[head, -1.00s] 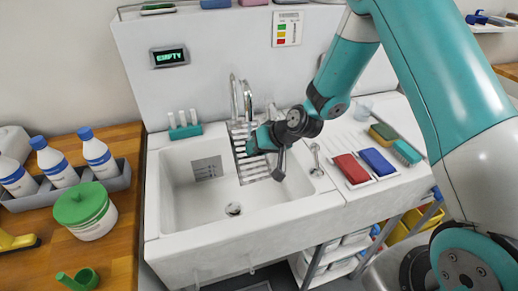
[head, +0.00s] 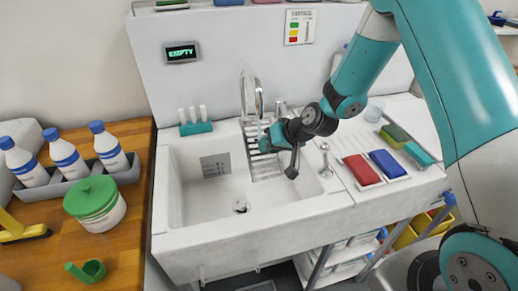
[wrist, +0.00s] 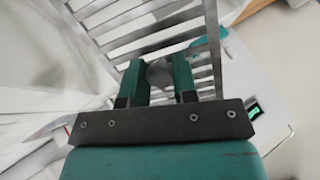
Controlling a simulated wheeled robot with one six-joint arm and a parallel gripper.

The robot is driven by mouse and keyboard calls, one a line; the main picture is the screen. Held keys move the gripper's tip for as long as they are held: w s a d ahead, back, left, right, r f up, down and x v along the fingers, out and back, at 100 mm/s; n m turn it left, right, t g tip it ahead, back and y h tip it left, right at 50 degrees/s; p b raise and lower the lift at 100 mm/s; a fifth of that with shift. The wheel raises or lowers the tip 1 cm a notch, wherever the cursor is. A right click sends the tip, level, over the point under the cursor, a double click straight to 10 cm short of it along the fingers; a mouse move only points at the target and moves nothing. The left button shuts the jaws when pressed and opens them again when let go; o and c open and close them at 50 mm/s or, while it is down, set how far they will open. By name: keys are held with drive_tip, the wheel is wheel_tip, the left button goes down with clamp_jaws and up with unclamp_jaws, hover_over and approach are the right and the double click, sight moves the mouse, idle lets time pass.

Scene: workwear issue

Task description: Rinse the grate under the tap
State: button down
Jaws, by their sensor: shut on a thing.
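The grate (head: 262,166) is a metal rack of parallel bars. It hangs steeply tilted over the right part of the white sink (head: 200,203), below the tap. My gripper (head: 268,144) is at the grate's right side and shut on it. In the wrist view the two green fingers of my gripper (wrist: 158,78) close on the grate (wrist: 150,30), whose frame and bars spread beyond them. The chrome tap (head: 259,100) arches up behind the grate. I cannot make out any running water.
A teal rack with white tubes (head: 195,122) stands on the sink's back left ledge. Red (head: 361,169) and blue (head: 387,163) blocks lie on the right drainboard. Bottles (head: 68,158) and a green-lidded tub (head: 95,203) stand on the left counter. The sink's left part is clear.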

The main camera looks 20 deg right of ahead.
drive_tip(key=shift+a, duration=0.2)
drive_tip(key=shift+a, duration=0.45)
drive_tip(key=shift+d, duration=0.15)
drive_tip(key=shift+d, duration=0.5)
drive_tip(key=s+b, duration=0.2)
drive_tip(key=s, duration=0.6)
drive_tip(key=shift+a, duration=0.25)
idle(1.4)
